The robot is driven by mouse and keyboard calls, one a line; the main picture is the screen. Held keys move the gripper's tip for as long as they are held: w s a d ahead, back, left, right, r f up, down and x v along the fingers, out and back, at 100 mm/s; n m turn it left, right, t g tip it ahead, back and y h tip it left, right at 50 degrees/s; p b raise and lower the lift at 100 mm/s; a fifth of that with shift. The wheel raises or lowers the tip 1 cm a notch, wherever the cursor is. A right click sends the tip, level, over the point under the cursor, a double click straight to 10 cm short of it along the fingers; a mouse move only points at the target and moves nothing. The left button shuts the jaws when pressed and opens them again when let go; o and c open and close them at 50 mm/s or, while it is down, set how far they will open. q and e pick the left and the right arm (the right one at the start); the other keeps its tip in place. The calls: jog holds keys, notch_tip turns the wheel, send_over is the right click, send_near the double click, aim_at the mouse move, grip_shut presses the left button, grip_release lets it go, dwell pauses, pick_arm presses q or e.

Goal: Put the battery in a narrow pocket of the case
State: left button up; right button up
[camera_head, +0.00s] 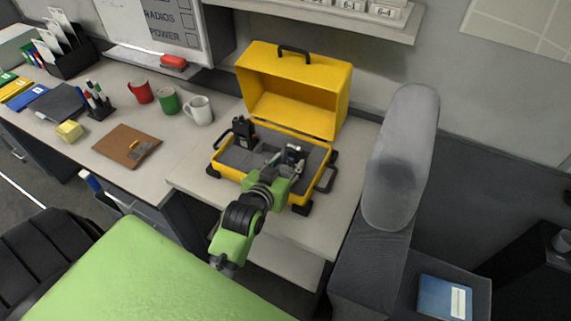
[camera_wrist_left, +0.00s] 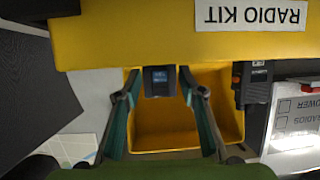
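The open yellow case (camera_head: 262,187) stands on the desk, with grey foam inside. The battery (camera_wrist_left: 160,81), a dark block with a bluish label, is upright over the case's right part. It also shows in the head view (camera_head: 293,154), and its lower end is hidden. My left gripper (camera_wrist_left: 160,74) reaches over the case's front wall, with its fingers on either side of the battery. Narrow gaps seem to show between the fingers and the battery. Whether the battery sits in a pocket cannot be told. My right gripper is not in view.
A black radio (camera_head: 243,131) stands in the case's left part; the raised lid (camera_head: 295,90) is behind. Left of the case are a white mug (camera_head: 199,110), a green cup (camera_head: 167,101), a red cup (camera_head: 140,91) and a brown clipboard (camera_head: 122,145). A grey seat-like block (camera_head: 400,155) rises at right.

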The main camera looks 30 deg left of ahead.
pick_arm(q)
jog(key=v, duration=1.2)
jog(key=shift+f, duration=0.1)
jog(key=s+d+f+m+g+h, duration=0.1)
jog(key=s+d+f+m+g, duration=0.15)
jog(key=s+f+g, duration=0.45)
jog(key=s+d+f+m+g+h, duration=0.1)
jog(key=s+d+f+g, duration=0.2)
jog(key=s+f, duration=0.4)
jog(key=s+f+g, duration=0.1)
jog(key=s+f, duration=0.2)
jog(key=f, duration=2.2)
jog(key=s+a+f+g, duration=0.1)
jog(key=s+a+f, duration=0.1)
jog(key=s+f, duration=1.4)
jog(key=shift+s+a+g+b, duration=0.3)
jog(key=shift+s+a+b, duration=0.1)
jog(key=shift+s, duration=0.2)
